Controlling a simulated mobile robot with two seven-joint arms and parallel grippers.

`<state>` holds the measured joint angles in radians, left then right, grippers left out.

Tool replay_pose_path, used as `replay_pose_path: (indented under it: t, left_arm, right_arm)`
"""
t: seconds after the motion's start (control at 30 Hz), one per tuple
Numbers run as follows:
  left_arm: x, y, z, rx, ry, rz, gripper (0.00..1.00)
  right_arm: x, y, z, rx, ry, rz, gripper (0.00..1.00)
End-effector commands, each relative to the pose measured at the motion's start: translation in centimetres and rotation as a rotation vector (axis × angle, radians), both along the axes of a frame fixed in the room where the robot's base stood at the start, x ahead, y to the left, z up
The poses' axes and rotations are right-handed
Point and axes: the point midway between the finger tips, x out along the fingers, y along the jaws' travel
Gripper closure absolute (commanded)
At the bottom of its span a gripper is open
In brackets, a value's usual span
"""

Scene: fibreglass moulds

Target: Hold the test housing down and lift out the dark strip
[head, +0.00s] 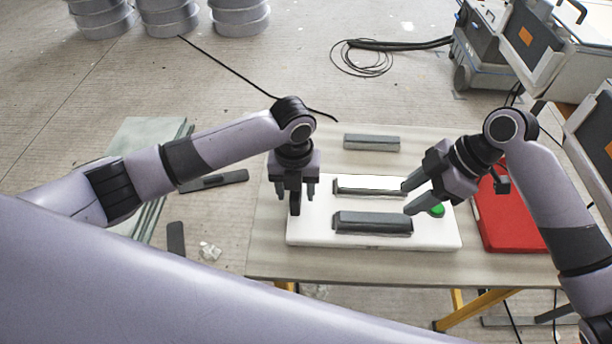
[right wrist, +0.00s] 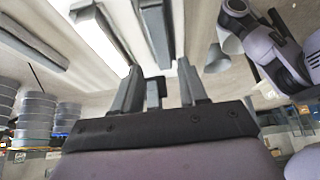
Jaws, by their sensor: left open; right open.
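The test housing (head: 310,232) is a white, flat block lying on the table. A dark grey strip (head: 372,223) lies along its near half; it also shows beyond the fingers in the right wrist view (right wrist: 155,30). My left gripper (head: 303,190) is open, pointing down over the housing's left end; whether it touches is unclear. My right gripper (head: 408,198) is open and tilted, its fingertips near the right ends of the strip and a bright slot. Nothing is clearly held in it in the right wrist view (right wrist: 158,90).
Behind the strip is a bright, dark-edged slot (head: 370,184). A green round part (head: 437,210) sits at the housing's right. Another grey bar (head: 371,142) lies on the table (head: 440,140) behind. A red panel (head: 510,220) lies right. The table's near edge is close.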

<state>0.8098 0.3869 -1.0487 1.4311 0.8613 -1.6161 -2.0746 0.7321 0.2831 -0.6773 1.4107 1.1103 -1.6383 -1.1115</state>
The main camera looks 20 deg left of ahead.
Motion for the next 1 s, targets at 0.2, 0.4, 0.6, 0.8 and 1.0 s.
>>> replay_pose_path:
  t: [0.2,0.4,0.6,0.8,1.0]
  left_arm:
    - [0.0,0.0,-1.7,0.001,0.0,0.0,0.47]
    - [0.0,0.0,-1.9,0.001,0.0,0.0,0.47]
    - [0.0,0.0,-1.8,0.0,-0.001,0.0,0.86]
    - [0.0,0.0,-1.8,0.0,-0.001,0.0,1.0]
    - [0.0,0.0,-1.8,0.0,-0.001,0.0,1.0]
  right_arm:
    - [0.0,0.0,0.0,0.0,0.001,0.0,0.57]
    - [0.0,0.0,0.0,0.0,0.001,0.0,0.57]
    - [0.0,0.0,0.0,0.0,0.001,0.0,0.57]
    - [0.0,0.0,0.0,0.0,0.001,0.0,0.57]
    - [0.0,0.0,0.0,0.0,0.001,0.0,0.57]
